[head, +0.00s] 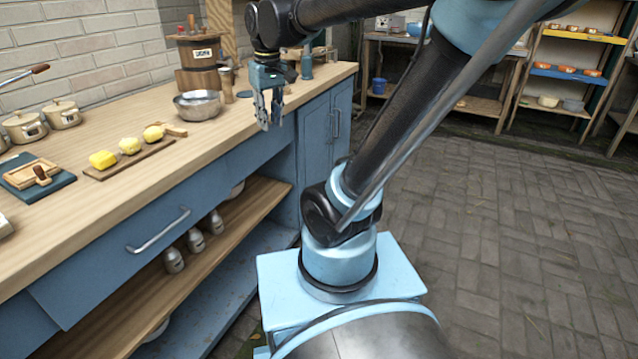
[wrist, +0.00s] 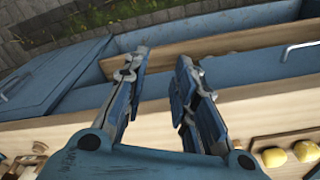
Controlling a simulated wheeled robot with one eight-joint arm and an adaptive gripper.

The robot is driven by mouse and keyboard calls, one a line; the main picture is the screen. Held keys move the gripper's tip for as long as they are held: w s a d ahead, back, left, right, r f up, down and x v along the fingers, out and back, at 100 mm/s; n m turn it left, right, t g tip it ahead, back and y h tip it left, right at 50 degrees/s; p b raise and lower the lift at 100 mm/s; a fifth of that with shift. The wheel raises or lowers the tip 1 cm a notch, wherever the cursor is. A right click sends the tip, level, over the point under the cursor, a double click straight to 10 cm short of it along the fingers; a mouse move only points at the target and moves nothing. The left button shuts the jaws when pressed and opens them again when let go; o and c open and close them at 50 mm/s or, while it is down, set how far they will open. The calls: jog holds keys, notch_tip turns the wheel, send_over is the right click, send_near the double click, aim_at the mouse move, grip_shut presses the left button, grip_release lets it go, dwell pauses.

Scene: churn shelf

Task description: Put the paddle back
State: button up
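A small wooden piece that looks like the paddle (head: 172,129) lies on the counter at the far end of a wooden board (head: 128,160) holding yellow butter lumps. It cannot be told for sure that it is the paddle. In the wrist view a wooden piece (wrist: 241,144) shows beside the butter at lower right. My gripper (head: 269,122) hangs fingers down by the counter's front edge, right of the metal bowl (head: 198,105). In the wrist view its fingers (wrist: 160,66) are spread apart with nothing between them.
A wooden churn (head: 199,62) and a cup (head: 227,85) stand behind the bowl. Lidded pots (head: 62,114) and a blue tray with a wooden mould (head: 37,178) are at left. The counter's front strip is clear. Blue drawers and a lower shelf sit below.

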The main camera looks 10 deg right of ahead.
jog(key=s+d+f+m, duration=0.2)
jog(key=s+d+f, duration=0.3)
jog(key=s+f, duration=0.1)
jog(key=s+d+f+m+t, duration=0.1)
jog(key=s+d+f+m, duration=0.1)
jog(key=s+d+f, duration=0.4)
notch_tip(320, 180, down, 4)
jog(key=shift+s+r, duration=0.2)
